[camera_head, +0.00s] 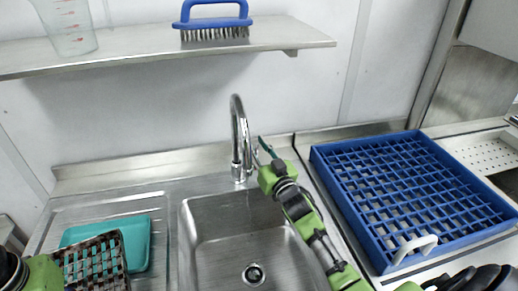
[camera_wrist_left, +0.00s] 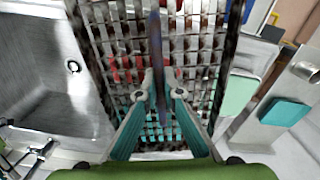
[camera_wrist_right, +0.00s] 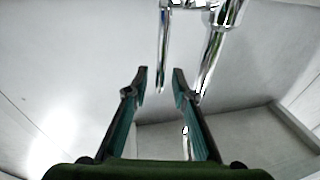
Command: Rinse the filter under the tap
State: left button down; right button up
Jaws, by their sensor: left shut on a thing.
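The filter (camera_head: 110,262) is a dark, grimy mesh panel at the lower left, above the drainboard. It fills the middle of the left wrist view (camera_wrist_left: 205,75), where reddish patches show on or through the mesh. My left gripper (camera_wrist_left: 158,88) is shut on the filter's upright dark rib. The chrome tap (camera_head: 238,125) arches over the back of the steel sink (camera_head: 215,235). My right gripper (camera_head: 264,148) is just right of the tap, pointing at the back wall. In the right wrist view its fingers are apart and empty, with chrome tap parts (camera_wrist_right: 222,30) ahead.
A teal board (camera_head: 138,262) lies on the drainboard under the filter. A blue grid rack (camera_head: 330,180) fills the counter right of the sink, with a white handled item (camera_head: 420,243). A shelf (camera_head: 130,45) holds a blue brush (camera_head: 213,22) and a measuring jug (camera_head: 68,25).

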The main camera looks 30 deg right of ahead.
jog(key=s+f, duration=0.1)
jog(key=s, duration=1.1)
jog(key=shift+a+f, duration=0.3)
jog(key=shift+a, duration=0.05)
jog(key=shift+w, duration=0.1)
